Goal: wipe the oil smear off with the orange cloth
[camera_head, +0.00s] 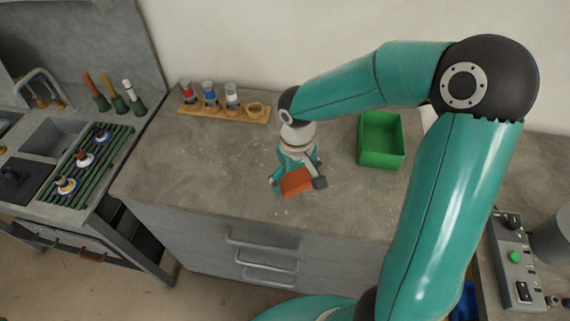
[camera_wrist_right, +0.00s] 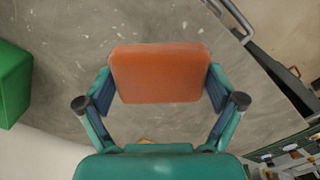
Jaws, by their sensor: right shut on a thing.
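The orange cloth (camera_head: 296,182) is a folded block between the fingers of my right gripper (camera_head: 297,183), over the front part of the grey worktop (camera_head: 190,160). In the right wrist view the cloth (camera_wrist_right: 160,73) fills the space between both fingertips, and the right gripper (camera_wrist_right: 160,88) is shut on it. I cannot tell whether the cloth touches the worktop. No clear oil smear shows; the worktop has only small pale flecks, and the part under the cloth and gripper is hidden. My left gripper is not in view.
A green bin (camera_head: 382,140) stands right of the gripper. A wooden rack (camera_head: 222,108) with several small containers is at the back left. A sink and a green slatted rack (camera_head: 85,162) are at the left. A control box (camera_head: 515,262) is at the lower right. The worktop's left part is clear.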

